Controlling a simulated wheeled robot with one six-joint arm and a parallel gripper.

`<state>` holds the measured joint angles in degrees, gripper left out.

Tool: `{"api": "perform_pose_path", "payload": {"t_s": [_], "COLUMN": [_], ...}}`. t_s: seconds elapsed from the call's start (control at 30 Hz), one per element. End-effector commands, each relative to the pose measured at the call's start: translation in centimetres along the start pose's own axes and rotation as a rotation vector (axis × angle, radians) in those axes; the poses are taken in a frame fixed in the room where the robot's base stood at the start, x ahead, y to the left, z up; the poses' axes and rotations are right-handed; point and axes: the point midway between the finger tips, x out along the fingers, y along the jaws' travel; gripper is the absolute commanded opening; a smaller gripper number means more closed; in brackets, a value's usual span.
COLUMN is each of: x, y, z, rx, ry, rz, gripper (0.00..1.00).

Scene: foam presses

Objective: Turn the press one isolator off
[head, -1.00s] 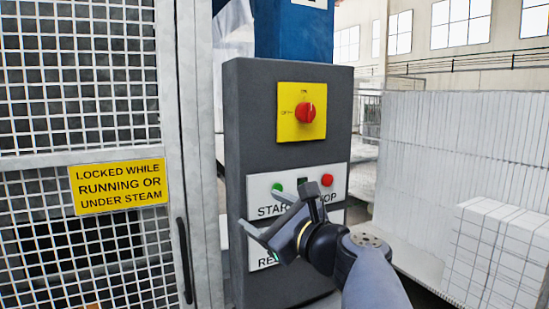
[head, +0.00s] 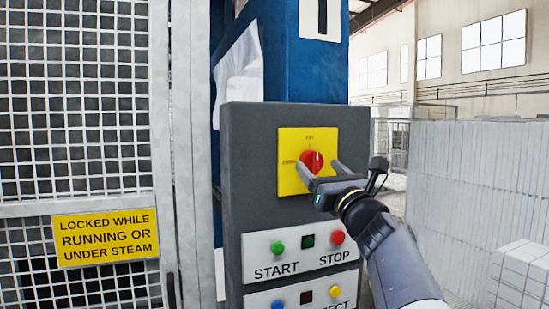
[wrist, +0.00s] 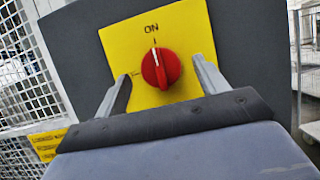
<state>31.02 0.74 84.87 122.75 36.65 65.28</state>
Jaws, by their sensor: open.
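The isolator is a red rotary knob (head: 311,161) on a yellow plate (head: 290,140), high on the grey control box (head: 250,190). The blue column (head: 300,70) behind it carries a "1" sign. In the wrist view the red knob (wrist: 160,67) has its white mark pointing up towards "ON" on the yellow plate (wrist: 120,45). My gripper (head: 318,174) is open in front of the plate. In the wrist view my gripper's fingers (wrist: 165,80) stand on either side of the knob, with visible gaps. Contact with the plate cannot be told.
Below the isolator are a green START button (head: 278,247), a red STOP button (head: 337,237) and a lower row of buttons. A mesh guard (head: 80,110) with a yellow warning sign (head: 105,238) stands left. White foam blocks (head: 470,180) are stacked right.

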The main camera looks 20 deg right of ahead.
Motion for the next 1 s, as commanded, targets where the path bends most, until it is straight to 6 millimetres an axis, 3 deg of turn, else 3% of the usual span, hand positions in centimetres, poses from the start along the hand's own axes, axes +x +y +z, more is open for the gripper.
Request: {"api": "perform_pose_path", "payload": {"t_s": [0.2, 0.5, 1.0], "x": [2.0, 2.1, 2.1], "y": [0.0, 0.0, 0.0], "z": [0.1, 0.0, 0.0], "rx": [0.0, -0.001, -0.001], "ry": [0.0, 0.0, 0.0], "rz": [0.0, -0.001, -0.001], "gripper": [0.69, 0.69, 0.29]}}
